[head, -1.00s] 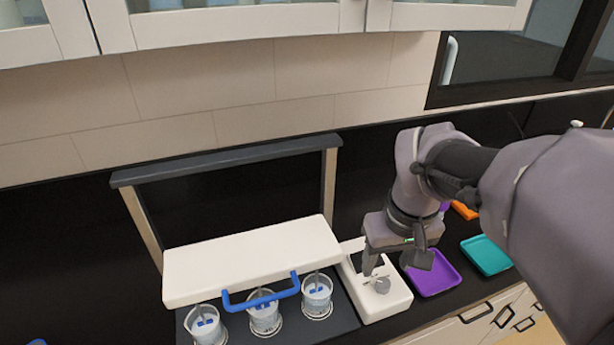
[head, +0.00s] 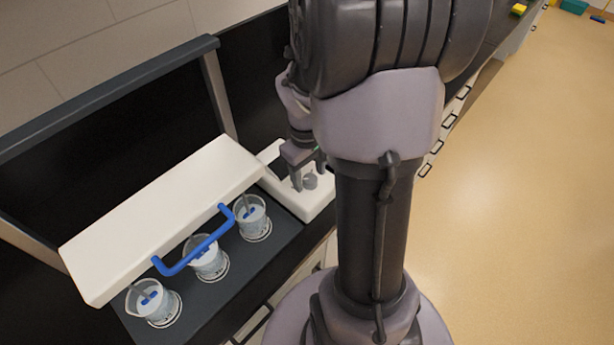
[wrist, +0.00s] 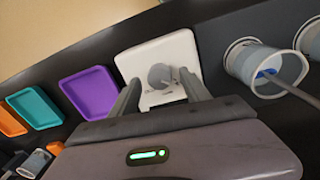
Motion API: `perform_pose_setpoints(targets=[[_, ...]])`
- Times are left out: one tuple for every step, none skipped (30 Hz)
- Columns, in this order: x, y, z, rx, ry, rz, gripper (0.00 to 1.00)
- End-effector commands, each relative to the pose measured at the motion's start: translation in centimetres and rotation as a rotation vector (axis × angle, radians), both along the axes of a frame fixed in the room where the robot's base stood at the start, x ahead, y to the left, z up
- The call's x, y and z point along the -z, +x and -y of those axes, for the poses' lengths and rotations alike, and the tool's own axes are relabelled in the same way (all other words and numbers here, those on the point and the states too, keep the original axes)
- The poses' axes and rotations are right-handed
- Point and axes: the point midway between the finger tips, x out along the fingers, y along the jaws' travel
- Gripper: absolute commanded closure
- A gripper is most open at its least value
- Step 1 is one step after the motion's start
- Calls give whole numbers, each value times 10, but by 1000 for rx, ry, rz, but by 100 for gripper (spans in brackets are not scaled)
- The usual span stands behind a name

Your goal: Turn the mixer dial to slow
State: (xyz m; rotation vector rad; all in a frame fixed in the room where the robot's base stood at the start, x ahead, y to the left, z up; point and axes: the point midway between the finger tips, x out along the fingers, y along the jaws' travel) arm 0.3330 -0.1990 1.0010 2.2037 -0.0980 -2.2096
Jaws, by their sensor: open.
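The mixer dial is a round grey knob (head: 310,182) on a white control box (head: 316,205), at the right end of the mixer in the head view. The knob (wrist: 160,76) also shows in the wrist view, on the pale face of the box (wrist: 158,48). My gripper (wrist: 159,80) is open, its two fingers reaching toward the box with the knob between them in the picture. I cannot tell whether either finger touches the knob. In the head view my gripper (head: 309,178) is just above the box, partly hidden by my arm. The dial's marks are too small to read.
The mixer's white top (head: 165,215) with a blue handle (head: 195,240) hangs over several beakers (head: 250,214) on a dark base. In the wrist view, purple (wrist: 90,92), teal (wrist: 35,107) and orange (wrist: 10,120) trays lie left of the box. Open floor (head: 530,200) is at right.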

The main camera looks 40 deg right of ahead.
Motion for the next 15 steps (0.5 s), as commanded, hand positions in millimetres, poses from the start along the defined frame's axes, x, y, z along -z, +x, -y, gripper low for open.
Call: perform_pose_setpoints(targets=[[3, 0, 0, 0, 0, 0, 45], [4, 0, 0, 0, 0, 0, 45], [4, 0, 0, 0, 0, 0, 45], [4, 0, 0, 0, 0, 1, 45], [4, 0, 0, 0, 0, 1, 45], [3, 0, 0, 0, 0, 1, 45], [3, 0, 0, 0, 0, 1, 45], [3, 0, 0, 0, 0, 1, 45], [3, 0, 0, 0, 0, 1, 47], [3, 0, 0, 0, 0, 1, 53], [3, 0, 0, 0, 0, 1, 59], [3, 0, 0, 0, 0, 1, 67], [3, 0, 0, 0, 0, 1, 72], [3, 0, 0, 0, 0, 1, 78], [3, 0, 0, 0, 0, 1, 86]])
